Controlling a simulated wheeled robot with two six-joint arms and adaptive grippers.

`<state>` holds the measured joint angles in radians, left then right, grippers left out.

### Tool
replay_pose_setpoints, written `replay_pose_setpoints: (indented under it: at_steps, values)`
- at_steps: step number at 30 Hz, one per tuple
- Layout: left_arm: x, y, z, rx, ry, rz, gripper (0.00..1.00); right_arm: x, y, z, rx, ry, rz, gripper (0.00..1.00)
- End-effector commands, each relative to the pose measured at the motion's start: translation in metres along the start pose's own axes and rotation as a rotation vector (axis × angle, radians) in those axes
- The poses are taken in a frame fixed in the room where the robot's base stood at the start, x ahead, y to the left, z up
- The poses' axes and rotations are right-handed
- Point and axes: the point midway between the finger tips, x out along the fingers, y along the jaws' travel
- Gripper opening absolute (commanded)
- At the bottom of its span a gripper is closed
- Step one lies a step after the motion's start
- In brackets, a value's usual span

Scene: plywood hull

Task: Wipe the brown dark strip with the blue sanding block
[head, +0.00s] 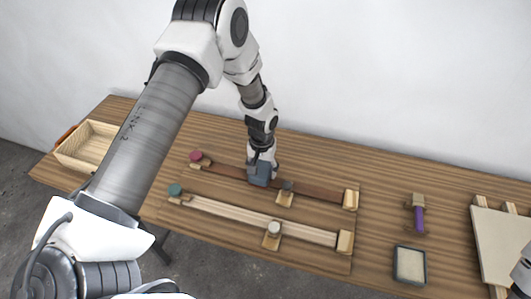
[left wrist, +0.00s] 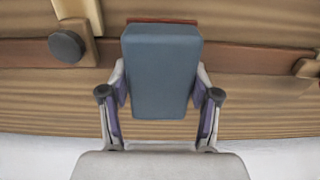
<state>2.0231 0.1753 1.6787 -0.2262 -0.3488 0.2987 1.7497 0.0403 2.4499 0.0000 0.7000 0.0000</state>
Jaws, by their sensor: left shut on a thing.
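The brown dark strip (head: 319,192) lies on the wooden table at the back, running from near the dark red knob to a wooden end block on the right. It also shows in the left wrist view (left wrist: 250,60). My left gripper (head: 262,167) is shut on the blue sanding block (head: 260,179), which is over the strip left of the middle clamp. In the left wrist view the block (left wrist: 160,75) sits between the two fingers and covers part of the strip. I cannot tell whether it touches the strip. My right gripper is not clearly in view.
A clamp with a dark knob (head: 287,187) stands at the strip just right of the block. A pale strip (head: 240,213) lies in front, with a green knob (head: 176,190). A wooden tray (head: 85,148), purple-handled brush (head: 418,219), grey-rimmed pad (head: 410,264) and pale board (head: 500,240) lie around.

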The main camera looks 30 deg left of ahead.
Motion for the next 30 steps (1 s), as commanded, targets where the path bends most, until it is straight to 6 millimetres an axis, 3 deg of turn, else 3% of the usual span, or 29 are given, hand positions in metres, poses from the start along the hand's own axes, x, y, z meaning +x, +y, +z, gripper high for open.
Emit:
replay_pose_setpoints:
  at_steps: [1,18,30]
  values:
    - [-0.012,0.001,-0.001,0.000,0.003,0.001,0.29,-0.008,0.000,0.000,0.000,0.000,0.000,0.40]
    - [-0.061,0.007,0.000,0.005,0.002,0.001,0.29,-0.044,0.000,0.000,0.000,0.000,0.000,0.40]
    - [-0.065,0.008,0.000,0.006,0.002,0.001,0.29,-0.046,0.000,0.000,0.000,0.000,0.000,0.40]
